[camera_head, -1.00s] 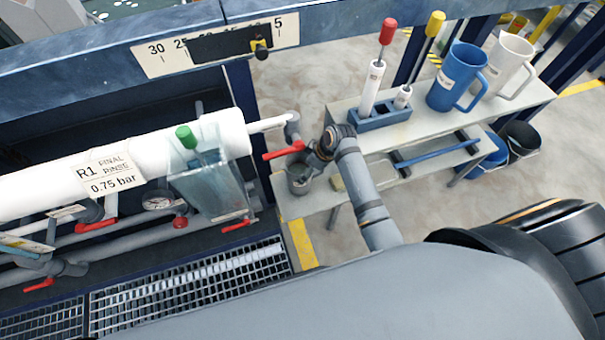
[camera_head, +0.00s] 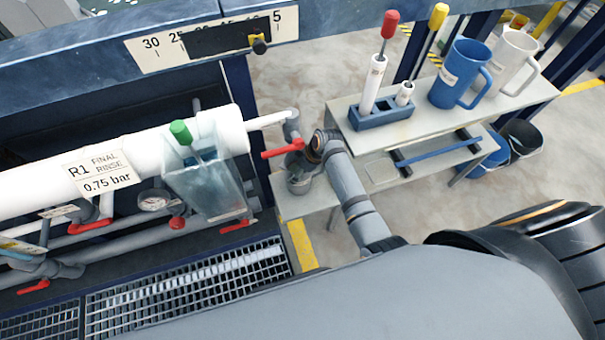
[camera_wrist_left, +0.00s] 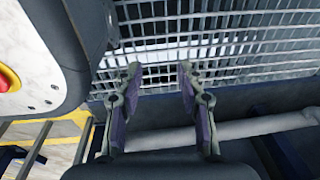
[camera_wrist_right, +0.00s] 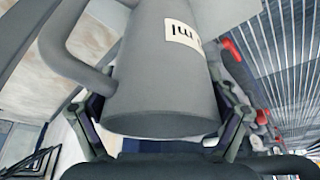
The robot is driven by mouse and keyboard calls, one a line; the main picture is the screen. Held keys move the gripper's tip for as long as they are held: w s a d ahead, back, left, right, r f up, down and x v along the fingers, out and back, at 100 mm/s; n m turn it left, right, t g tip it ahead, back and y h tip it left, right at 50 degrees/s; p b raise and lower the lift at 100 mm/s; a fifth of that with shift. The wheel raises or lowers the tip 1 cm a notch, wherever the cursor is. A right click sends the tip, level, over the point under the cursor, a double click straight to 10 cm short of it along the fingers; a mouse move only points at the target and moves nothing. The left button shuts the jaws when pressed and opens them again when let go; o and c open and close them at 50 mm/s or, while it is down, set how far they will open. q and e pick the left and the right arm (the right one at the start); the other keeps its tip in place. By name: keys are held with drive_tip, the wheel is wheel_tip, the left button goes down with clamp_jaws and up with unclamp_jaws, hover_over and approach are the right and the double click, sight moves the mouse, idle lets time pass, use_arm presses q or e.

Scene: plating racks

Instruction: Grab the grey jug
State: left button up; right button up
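My left gripper (camera_wrist_left: 158,80) is open and empty above the floor grating.
A red tap lever (camera_head: 283,150) and pipe (camera_head: 268,121) are above the jug. A blue jug (camera_head: 461,73), a white jug (camera_head: 511,60) and a blue holder (camera_head: 380,115) stand on the bench. A clear container (camera_head: 207,187) hangs on the white pipe at left.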

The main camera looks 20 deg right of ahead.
drive_tip(key=c, duration=0.7)
drive_tip(key=shift+c, duration=0.2)
